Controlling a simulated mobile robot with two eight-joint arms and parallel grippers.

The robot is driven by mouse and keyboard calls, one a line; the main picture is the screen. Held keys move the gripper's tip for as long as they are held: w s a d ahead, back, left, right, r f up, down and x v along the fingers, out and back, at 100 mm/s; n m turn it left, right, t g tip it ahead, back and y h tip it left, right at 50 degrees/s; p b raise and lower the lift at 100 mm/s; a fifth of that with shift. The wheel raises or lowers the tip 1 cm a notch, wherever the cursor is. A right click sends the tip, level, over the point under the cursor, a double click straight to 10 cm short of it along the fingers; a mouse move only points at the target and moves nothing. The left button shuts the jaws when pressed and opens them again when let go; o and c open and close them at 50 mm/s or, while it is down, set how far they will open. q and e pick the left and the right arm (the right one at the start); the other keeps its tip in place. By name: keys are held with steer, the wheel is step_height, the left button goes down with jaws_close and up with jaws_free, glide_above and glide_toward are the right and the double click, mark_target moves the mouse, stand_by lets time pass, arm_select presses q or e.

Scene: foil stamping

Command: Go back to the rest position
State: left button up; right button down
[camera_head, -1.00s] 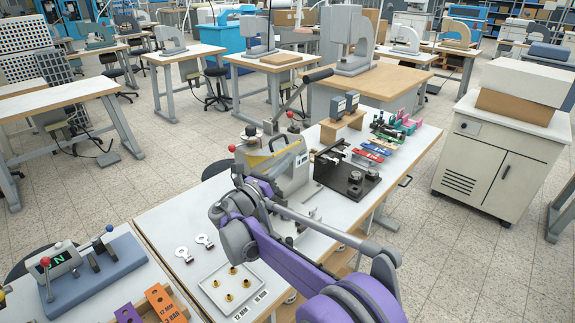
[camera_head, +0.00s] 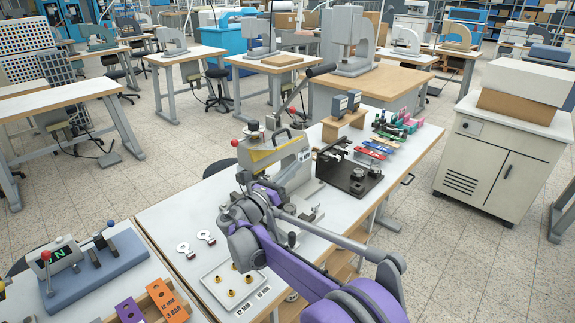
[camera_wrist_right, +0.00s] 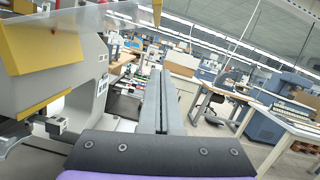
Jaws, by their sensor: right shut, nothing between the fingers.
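My right gripper (camera_head: 244,180) is shut and empty, held over the front part of the white table beside the foil stamping press. In the wrist view its two fingers (camera_wrist_right: 159,100) lie together with nothing between them. The press (camera_head: 275,157), grey with a yellow band and a long black-handled lever, stands just beyond the gripper. In the wrist view the press (camera_wrist_right: 85,85) fills the left side, close to the fingers. My right arm comes in from the bottom right and hides part of the table. My left gripper is not in view.
A black fixture (camera_head: 350,179) and coloured items stand farther back. A blue-based device (camera_head: 128,255) is at lower left.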

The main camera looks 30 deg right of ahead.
steer(key=r+v, duration=0.1)
steer(key=v, duration=0.9)
steer(key=s+d+f+m+g+y+p, duration=0.25)
steer(key=s+m+y, duration=0.2)
steer(key=s, duration=0.25)
steer(key=s+d+f+m+g+y+p, duration=0.1)
steer(key=s+d+f+m+y, duration=0.3)
steer(key=s, duration=0.3)
steer(key=s+a+f+m+y+p, duration=0.2)
steer(key=s+a+f+m+y, duration=0.1)
steer(key=s+a+m+y, duration=0.2)
steer(key=s+a+f+m+t+y+p, duration=0.1)
steer(key=s+a+f+m+y+p, duration=0.1)
steer(key=s+a+m+y, duration=0.3)
steer(key=s+a+f+m, duration=0.1)
steer(key=s+a+m, duration=0.3)
steer(key=s+m, duration=0.2)
steer(key=shift+s+f+y, duration=0.35)
steer(key=shift+f, duration=0.05)
